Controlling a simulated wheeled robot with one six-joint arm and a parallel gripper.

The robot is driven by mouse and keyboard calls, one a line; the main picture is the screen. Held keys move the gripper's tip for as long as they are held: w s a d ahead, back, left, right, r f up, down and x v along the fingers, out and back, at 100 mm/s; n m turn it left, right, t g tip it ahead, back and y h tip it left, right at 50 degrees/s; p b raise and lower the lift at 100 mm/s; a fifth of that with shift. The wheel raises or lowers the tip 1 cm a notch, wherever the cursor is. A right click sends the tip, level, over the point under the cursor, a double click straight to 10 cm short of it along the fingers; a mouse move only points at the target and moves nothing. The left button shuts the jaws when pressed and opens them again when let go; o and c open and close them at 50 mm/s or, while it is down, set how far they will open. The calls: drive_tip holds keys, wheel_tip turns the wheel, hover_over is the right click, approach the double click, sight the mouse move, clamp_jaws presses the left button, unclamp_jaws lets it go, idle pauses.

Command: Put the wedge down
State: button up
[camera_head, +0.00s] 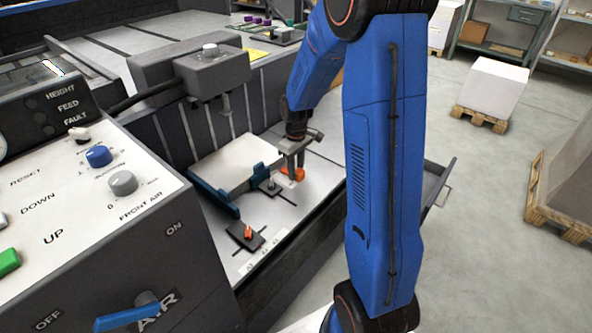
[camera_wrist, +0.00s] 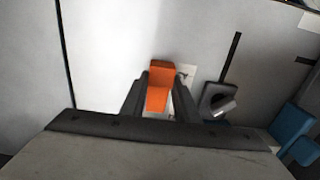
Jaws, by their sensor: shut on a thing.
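An orange wedge (camera_wrist: 159,88) sits between the two fingers of my gripper (camera_wrist: 160,100) in the wrist view. The fingers are shut on it. In the head view my gripper (camera_head: 291,165) points down over the grey machine bed, with the orange wedge (camera_head: 298,174) showing at its fingertips. The wedge is close above or on the bed; I cannot tell whether it touches. A pale label with dark marks (camera_wrist: 187,72) lies partly hidden behind the wedge in the wrist view.
A white sheet stack (camera_head: 235,160) with blue guides (camera_head: 216,198) lies left of my gripper. A grey knob on a dark base (camera_head: 270,186) stands close by, also in the wrist view (camera_wrist: 217,101). A small orange piece on a dark base (camera_head: 247,233) stands nearer the front.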

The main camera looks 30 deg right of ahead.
drive_tip(key=o, duration=1.1)
drive_tip(key=shift+f, duration=0.1)
drive_tip(key=shift+c, duration=0.2)
wheel_tip(320, 180, up, 11)
drive_tip(key=s+a+r+t, duration=0.1)
drive_tip(key=s+a+r, duration=0.2)
drive_tip(key=s+r, duration=0.4)
drive_tip(key=s+a+r+m+t, duration=0.2)
drive_tip(key=s+a, duration=0.1)
drive_tip(key=s, duration=0.8)
drive_tip(key=s+a+r+m+t, duration=0.1)
drive_tip(key=s+a+r+m, duration=0.1)
drive_tip(key=s, duration=1)
drive_tip(key=shift+s+a+r+t, duration=0.2)
drive_tip(key=shift+a+r+t, duration=0.15)
drive_tip(key=shift+a, duration=0.2)
